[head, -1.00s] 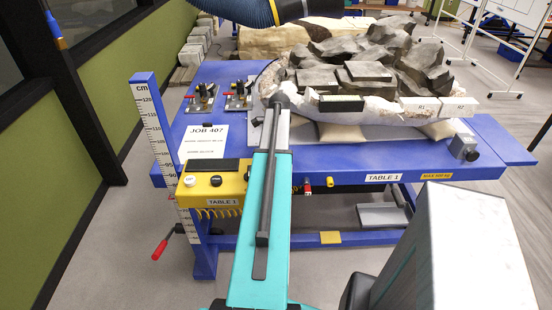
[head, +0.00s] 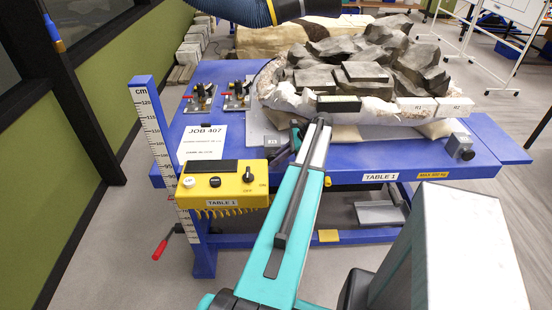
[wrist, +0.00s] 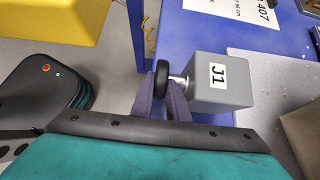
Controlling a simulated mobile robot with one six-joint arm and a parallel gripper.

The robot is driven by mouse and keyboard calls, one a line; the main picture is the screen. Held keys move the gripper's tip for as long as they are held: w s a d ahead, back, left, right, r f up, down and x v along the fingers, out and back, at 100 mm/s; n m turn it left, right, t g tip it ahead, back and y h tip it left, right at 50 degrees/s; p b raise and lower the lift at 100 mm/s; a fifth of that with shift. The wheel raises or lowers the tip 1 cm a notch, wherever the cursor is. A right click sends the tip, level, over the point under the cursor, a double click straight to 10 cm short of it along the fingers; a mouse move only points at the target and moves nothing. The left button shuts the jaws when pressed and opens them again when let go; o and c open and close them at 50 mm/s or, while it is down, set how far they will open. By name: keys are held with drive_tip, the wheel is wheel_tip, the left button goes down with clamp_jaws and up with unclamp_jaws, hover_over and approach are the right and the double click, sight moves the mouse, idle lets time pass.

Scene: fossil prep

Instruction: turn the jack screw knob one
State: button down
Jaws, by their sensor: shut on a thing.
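The jack block marked J1 (wrist: 222,80) is a grey box at the blue table's edge in the wrist view. A black round knob (wrist: 162,75) sticks out from its left side on a short metal shaft. The fingers of my gripper (wrist: 163,98) stand on either side of the knob's lower part and are shut on it. In the head view the J1 block (head: 275,146) shows beside my teal arm, at the front edge. The knob and fingertips are hard to make out there.
A yellow control box (head: 222,186) with buttons and a switch hangs left of my arm. The blue table (head: 350,176) carries a fossil block in a white jacket (head: 372,110). Another grey jack block (head: 462,147) sits at the right corner. A height scale (head: 152,125) stands left.

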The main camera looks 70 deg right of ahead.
drive_tip(key=t, duration=0.1)
drive_tip(key=t+y, duration=0.1)
drive_tip(key=t, duration=0.1)
drive_tip(key=t+p, duration=0.1)
drive_tip(key=shift+s+d+f+y, duration=0.1)
drive_tip(key=shift+s+f+y, duration=0.05)
drive_tip(key=shift+f+y, duration=0.15)
drive_tip(key=shift+f+t+y+p, duration=0.15)
drive_tip(key=shift+t+y+p, duration=0.4)
drive_tip(key=shift+t, duration=1.35)
drive_tip(key=c, duration=2)
unclamp_jaws()
